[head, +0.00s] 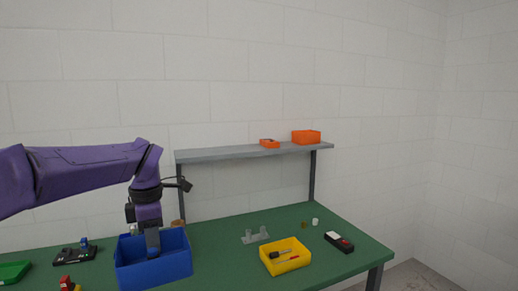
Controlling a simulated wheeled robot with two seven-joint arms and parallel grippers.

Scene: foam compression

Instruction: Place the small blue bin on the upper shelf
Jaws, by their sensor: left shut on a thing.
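The small blue bin (182,266) is at the lower left, over the green table, and looks upright. The picture does not make clear whether its base touches the table. My left gripper (153,248) points down over the bin and is shut on it, with the fingertips partly hidden at the bin's rim. The upper shelf (225,153) is a grey board on posts at the back of the table, above and to the right of the bin. My right gripper is not in view.
On the shelf's right half stand a small orange bin (269,144) and a larger orange bin (307,137); its left half is clear. On the table are a yellow bin (270,267) with tools, a grey bracket (254,236), a black-and-red device (339,242) and a green tray (12,272).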

